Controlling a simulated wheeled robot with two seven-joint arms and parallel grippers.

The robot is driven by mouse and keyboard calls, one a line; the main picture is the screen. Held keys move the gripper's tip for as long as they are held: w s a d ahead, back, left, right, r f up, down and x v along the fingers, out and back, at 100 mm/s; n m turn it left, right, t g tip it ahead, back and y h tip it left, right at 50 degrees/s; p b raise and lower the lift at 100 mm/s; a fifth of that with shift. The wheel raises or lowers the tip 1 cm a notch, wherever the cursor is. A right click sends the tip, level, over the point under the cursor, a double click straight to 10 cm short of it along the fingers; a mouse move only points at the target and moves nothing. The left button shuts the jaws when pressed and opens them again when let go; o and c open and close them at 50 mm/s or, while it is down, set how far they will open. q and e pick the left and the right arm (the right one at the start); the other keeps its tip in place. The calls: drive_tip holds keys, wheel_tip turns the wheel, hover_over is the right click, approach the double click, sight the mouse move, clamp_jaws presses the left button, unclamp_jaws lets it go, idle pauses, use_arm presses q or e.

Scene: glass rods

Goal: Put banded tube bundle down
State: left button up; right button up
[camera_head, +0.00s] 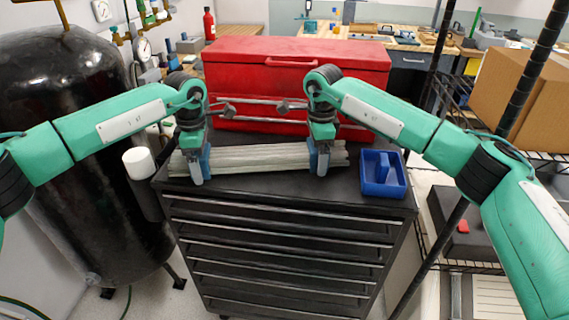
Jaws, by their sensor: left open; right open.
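The tube bundle (262,158) is a set of long pale grey rods. It lies level, left to right, on the dark top of the drawer cabinet (290,192). My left gripper (200,170) is open at the left part of the bundle, its fingers reaching down over it. My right gripper (319,162) is open at the right part of the bundle in the same way. I cannot tell whether the fingers touch the rods. The bands are not clear to see, and the grippers hide parts of the bundle.
A red toolbox (240,68) stands right behind the bundle. A blue tray (382,180) sits to the right on the cabinet top. A black tank (75,130) is at the left, and a wire shelf with a cardboard box (505,95) is at the right.

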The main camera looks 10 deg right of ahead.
use_arm(q)
drive_tip(key=shift+r, duration=0.1)
wheel_tip(320, 180, up, 12)
drive_tip(key=shift+f, duration=0.2)
drive_tip(key=shift+r, duration=0.1)
use_arm(e)
drive_tip(key=shift+r, duration=0.3)
wheel_tip(320, 180, up, 11)
drive_tip(key=shift+r, duration=0.2)
